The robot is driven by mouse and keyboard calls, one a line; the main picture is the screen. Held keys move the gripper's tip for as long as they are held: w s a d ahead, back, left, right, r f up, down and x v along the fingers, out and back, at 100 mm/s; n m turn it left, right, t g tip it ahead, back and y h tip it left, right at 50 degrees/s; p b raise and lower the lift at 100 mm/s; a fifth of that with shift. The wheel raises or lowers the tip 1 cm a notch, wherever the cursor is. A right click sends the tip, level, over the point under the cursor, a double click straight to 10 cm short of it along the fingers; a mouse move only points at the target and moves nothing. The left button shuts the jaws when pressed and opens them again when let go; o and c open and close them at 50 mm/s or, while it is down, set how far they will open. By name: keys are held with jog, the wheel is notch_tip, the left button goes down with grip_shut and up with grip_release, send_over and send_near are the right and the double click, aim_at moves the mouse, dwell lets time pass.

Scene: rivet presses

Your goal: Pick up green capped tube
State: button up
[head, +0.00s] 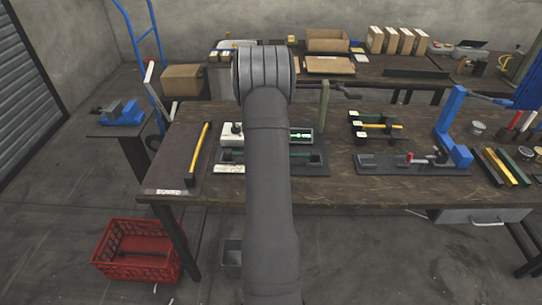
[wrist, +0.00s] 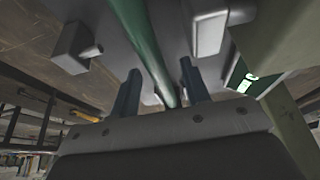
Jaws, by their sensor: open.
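A dark green tube (wrist: 143,38) runs lengthwise through the wrist view and passes between the two fingers of my gripper (wrist: 160,67). The fingers stand apart, with space on both sides of the tube. In the head view, a dark green bar (head: 300,155), seemingly the same tube, lies across a grey fixture (head: 318,168). My arm hides its middle. My gripper is hidden behind my arm in the head view. I cannot make out a cap on this tube.
A lit green display (head: 300,135) stands behind the fixture, beside a green post (head: 324,105). A rack at right holds several bars, one yellow (head: 382,126). A blue press (head: 450,125) stands farther right. A yellow-handled hammer (head: 200,150) lies left on the wooden table (head: 330,190).

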grip_shut()
jog(key=shift+r, duration=0.15)
